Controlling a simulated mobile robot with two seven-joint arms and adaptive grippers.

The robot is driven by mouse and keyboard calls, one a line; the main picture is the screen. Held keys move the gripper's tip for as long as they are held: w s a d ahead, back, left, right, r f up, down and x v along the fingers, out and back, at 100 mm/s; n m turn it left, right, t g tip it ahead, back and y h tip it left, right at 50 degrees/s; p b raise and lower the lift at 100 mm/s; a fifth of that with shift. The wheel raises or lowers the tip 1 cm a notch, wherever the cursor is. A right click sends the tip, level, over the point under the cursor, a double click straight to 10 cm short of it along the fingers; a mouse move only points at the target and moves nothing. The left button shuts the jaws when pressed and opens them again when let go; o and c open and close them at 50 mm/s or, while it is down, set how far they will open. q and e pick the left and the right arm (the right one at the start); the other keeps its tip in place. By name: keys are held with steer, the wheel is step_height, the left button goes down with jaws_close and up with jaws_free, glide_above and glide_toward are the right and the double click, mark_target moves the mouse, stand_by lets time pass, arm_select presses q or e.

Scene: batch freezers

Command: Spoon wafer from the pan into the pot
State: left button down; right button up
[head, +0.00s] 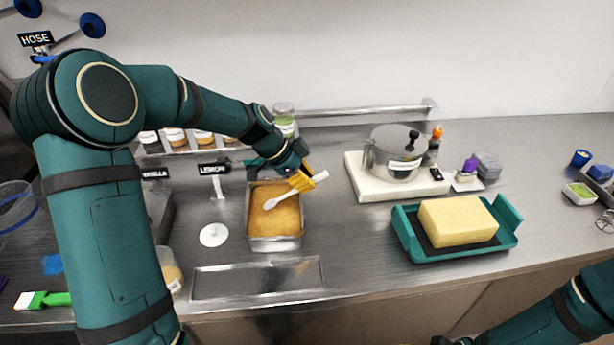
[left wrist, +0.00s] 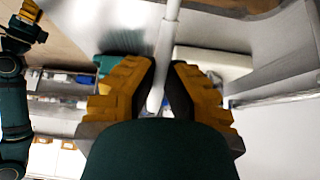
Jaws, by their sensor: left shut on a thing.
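The metal pan (head: 275,243) stands on the counter, filled with golden-brown crumbly wafer (head: 275,220). My left gripper (head: 303,180) is shut on the handle of a white spoon (head: 285,198). The spoon is tilted, its bowl over the wafer; I cannot tell whether it touches or carries any. The spoon handle also shows between the fingers in the left wrist view (left wrist: 163,60). The grey pot (head: 390,168) stands on a white board at the back, with a dark knob on top. My right gripper (left wrist: 28,14) shows small at the left wrist view's corner; its jaws are unclear.
A teal tray (head: 455,256) with a large pale yellow block (head: 458,222) stands right of the pan. A lemon sign (head: 214,169) and a jar rack are behind and left. A white disc (head: 213,235) lies left of the pan. Counter between pan and tray is clear.

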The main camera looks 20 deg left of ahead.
arm_select(q)
steer(key=shift+a+f+b, duration=0.15)
steer(key=shift+f+b, duration=0.3)
steer(key=shift+f, duration=0.7)
steer(key=shift+s+a+r, duration=0.1)
steer(key=shift+s+a, duration=0.05)
steer(key=shift+a, duration=0.1)
steer(key=shift+s+a+p, duration=0.35)
steer(key=shift+s+a, duration=0.1)
steer(key=shift+a, duration=0.25)
steer(key=shift+w+d+y+p, duration=0.25)
steer(key=shift+d+y+p, duration=0.25)
steer(key=shift+p, duration=0.55)
steer(key=shift+w+d+r+p, duration=0.15)
steer(key=shift+r+p, duration=0.9)
steer(key=shift+r, duration=1.15)
steer(key=y+p, duration=0.1)
steer(key=p, duration=0.1)
steer(key=d+g+y+p, duration=0.1)
steer(key=p, duration=0.2)
steer(key=shift+w+d+r+g, duration=0.1)
steer(key=shift+w+d+g, duration=0.15)
steer(key=shift+w+g, duration=0.1)
steer(key=shift+w+d+g+y+p, duration=0.2)
steer(key=shift+d+g+y+p, duration=0.15)
steer(key=shift+y+p, duration=0.55)
steer(key=shift+s, duration=0.1)
